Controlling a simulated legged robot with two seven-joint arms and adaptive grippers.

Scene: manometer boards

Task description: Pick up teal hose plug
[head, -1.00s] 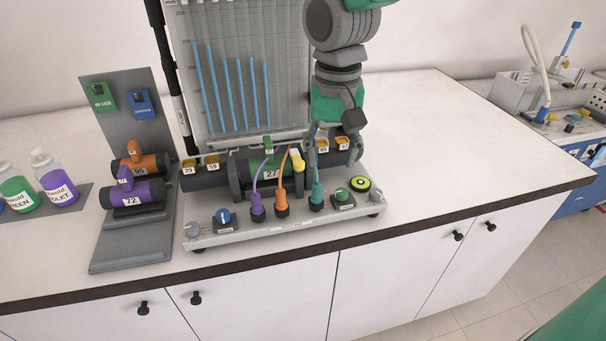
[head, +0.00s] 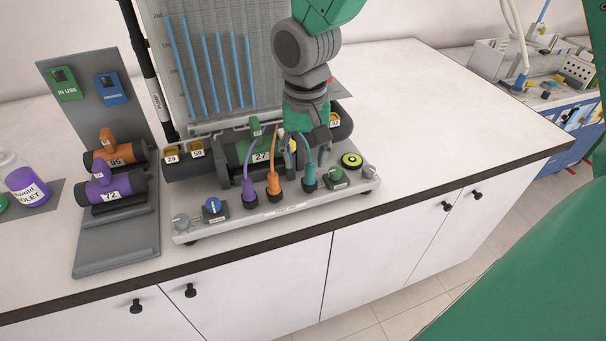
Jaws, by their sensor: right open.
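The teal hose plug (head: 309,180) stands upright in the front row of the grey manometer base (head: 270,211), right of the orange plug (head: 273,186) and the purple plug (head: 249,190). A thin teal hose rises from its top. My right gripper (head: 303,155) points down from above, just behind and above the teal plug, near its hose. It is open, and the plug stands below the fingers. The fingers partly hide each other and the hoses, so I cannot tell whether they touch the hose. My left gripper is not in view.
A green-capped block (head: 337,176) and a black-and-lime round gauge (head: 352,160) sit right of the teal plug. A grey stand (head: 115,235) with cartridges is at left. The counter at right is clear.

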